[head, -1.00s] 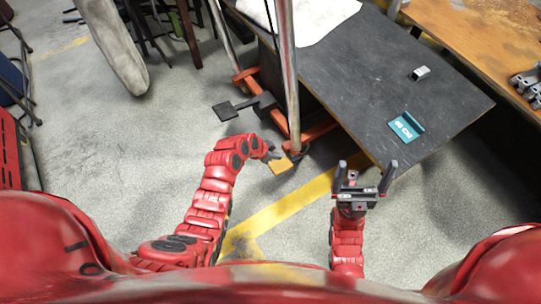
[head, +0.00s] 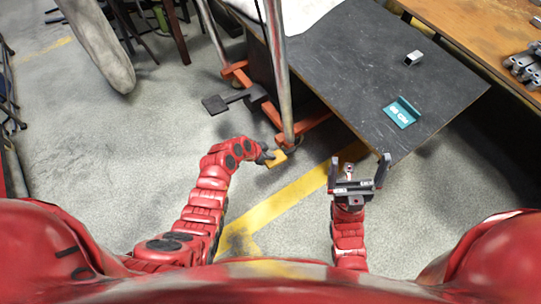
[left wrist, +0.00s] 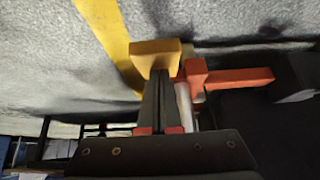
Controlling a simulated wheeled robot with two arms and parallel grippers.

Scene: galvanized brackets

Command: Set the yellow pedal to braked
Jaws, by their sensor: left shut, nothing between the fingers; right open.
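The yellow pedal (head: 276,158) sits low by the caster and the orange-red base leg of the dark lift table, just above the floor. In the left wrist view the yellow pedal (left wrist: 156,54) is straight ahead of the fingertips. My left gripper (head: 266,153) is at the pedal, fingers shut with nothing between them; in the left wrist view its fingertips (left wrist: 158,74) overlap the pedal's near edge. I cannot tell whether they touch it. My right gripper (head: 359,170) is open and empty, near the table's front corner.
The dark table top (head: 370,85) carries a teal bracket (head: 402,112) and a small metal bracket (head: 413,58). A chrome post (head: 280,80) rises beside the pedal. A black foot plate (head: 215,104) lies left of the orange-red leg (head: 236,71). Open floor is at left.

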